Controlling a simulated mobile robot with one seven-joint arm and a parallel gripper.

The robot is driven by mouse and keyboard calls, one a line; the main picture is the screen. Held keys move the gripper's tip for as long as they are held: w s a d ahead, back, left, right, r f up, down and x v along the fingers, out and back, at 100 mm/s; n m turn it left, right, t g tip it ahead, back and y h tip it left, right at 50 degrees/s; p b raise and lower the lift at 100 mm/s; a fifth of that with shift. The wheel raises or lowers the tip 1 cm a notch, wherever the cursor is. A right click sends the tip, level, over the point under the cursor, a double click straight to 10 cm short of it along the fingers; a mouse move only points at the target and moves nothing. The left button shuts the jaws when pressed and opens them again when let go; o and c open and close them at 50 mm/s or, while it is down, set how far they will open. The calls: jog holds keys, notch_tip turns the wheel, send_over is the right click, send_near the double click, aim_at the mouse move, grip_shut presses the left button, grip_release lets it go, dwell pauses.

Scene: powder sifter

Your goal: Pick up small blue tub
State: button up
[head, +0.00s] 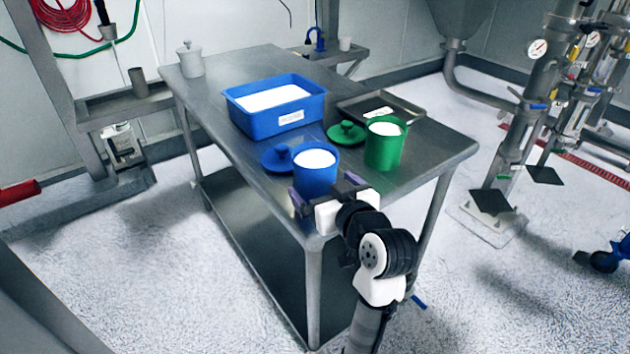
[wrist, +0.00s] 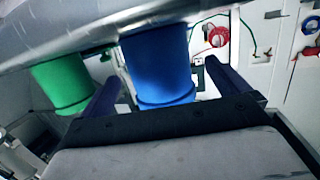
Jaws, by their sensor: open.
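The small blue tub (head: 316,180) stands upright near the table's front corner, open and filled with white powder. Its round blue lid (head: 281,157) lies just behind it to the left. My gripper (head: 325,190) is open at the near side of the tub, and part of the tub's lower front is hidden by it. In the wrist view, which looks upside down, the blue tub (wrist: 160,62) shows between and beyond the two dark fingers of my gripper (wrist: 160,76). I cannot tell whether a finger touches it.
A green tub (head: 384,149) of powder stands close to the right, with its green lid (head: 346,133). Behind are a large blue bin (head: 272,121), a metal tray (head: 405,112) and a lidded white jar (head: 190,62).

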aim_at(314, 164)
jog(key=shift+p+x, duration=0.6)
jog(key=shift+x, duration=2.15)
jog(key=shift+d+f, duration=0.15)
jog(key=shift+c, duration=0.4)
jog(key=c, duration=1.1)
